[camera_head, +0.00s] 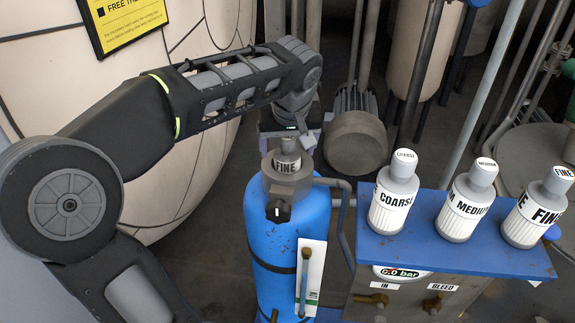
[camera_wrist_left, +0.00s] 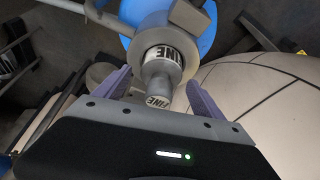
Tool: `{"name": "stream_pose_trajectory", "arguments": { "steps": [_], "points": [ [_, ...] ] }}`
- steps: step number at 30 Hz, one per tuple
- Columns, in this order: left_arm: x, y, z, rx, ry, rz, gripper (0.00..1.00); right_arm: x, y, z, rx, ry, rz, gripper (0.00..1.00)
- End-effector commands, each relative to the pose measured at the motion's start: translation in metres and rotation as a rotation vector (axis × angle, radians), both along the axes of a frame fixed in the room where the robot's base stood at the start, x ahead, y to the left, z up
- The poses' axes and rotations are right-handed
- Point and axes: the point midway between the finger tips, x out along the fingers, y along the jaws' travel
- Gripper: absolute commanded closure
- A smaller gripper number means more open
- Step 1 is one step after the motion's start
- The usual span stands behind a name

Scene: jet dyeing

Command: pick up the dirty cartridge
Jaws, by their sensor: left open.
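A grey cartridge with a white FINE label (camera_head: 288,163) sits upright in the grey collar (camera_head: 289,184) on top of the blue tank (camera_head: 290,230). I take it for the dirty cartridge, though no dirt shows clearly. It also shows in the left wrist view (camera_wrist_left: 159,70), its lower part hidden inside the collar. My left gripper (camera_head: 290,142) is open at the cartridge's top. In the left wrist view, its two purple fingers (camera_wrist_left: 160,84) stand on either side of the cartridge's neck, with gaps visible. My right gripper is in neither view.
Three cartridges labelled COARSE (camera_head: 393,200), MEDIUM (camera_head: 466,207) and FINE (camera_head: 537,213) stand on a blue-topped box (camera_head: 450,252) to the right. A large cream vessel (camera_head: 60,80) is at the left. Pipes and a motor (camera_head: 356,135) stand behind.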

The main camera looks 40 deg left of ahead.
Motion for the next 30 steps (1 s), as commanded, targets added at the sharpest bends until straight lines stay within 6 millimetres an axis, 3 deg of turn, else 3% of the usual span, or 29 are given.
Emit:
{"name": "stream_pose_trajectory", "arguments": {
  "steps": [10,30],
  "points": [
    [0.0000,-0.0001,0.0005,0.000,0.000,0.000,0.21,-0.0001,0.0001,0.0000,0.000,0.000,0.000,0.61],
    [-0.0001,-0.0002,0.0005,0.000,0.000,0.000,0.76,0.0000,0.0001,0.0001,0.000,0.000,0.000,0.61]
  ]
}}
